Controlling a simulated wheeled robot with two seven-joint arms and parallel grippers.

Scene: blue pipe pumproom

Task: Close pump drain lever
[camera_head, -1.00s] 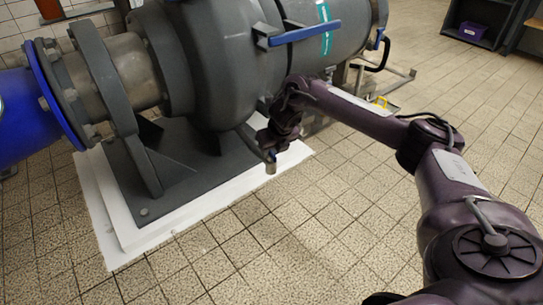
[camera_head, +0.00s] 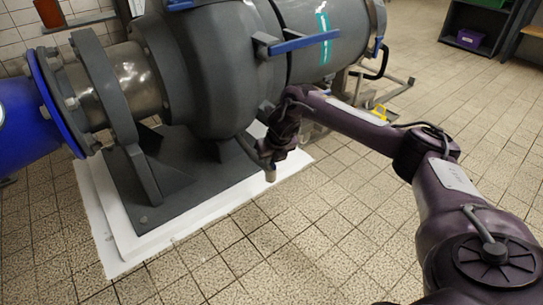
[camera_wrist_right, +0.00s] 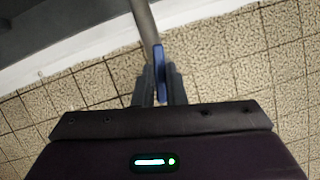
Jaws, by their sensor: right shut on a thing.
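The grey pump (camera_head: 215,85) stands on a dark base plate over a white plinth. A thin drain pipe comes down from its underside and ends in a brass-coloured outlet (camera_head: 270,175) above the plinth edge. In the right wrist view the drain pipe (camera_wrist_right: 145,22) runs in from the top, and a blue drain lever (camera_wrist_right: 159,62) sits between the two dark fingers. My right gripper (camera_wrist_right: 159,85) is shut on this lever. In the head view my right gripper (camera_head: 268,152) is at the drain, and my wrist hides most of the lever. My left gripper is not in view.
A larger blue handle (camera_head: 304,42) sticks out from the pump above my forearm. A blue pipe (camera_head: 30,118) joins the flange at left. A metal frame with a yellow part (camera_head: 380,112) stands behind my arm. The tiled floor (camera_head: 290,245) in front is clear.

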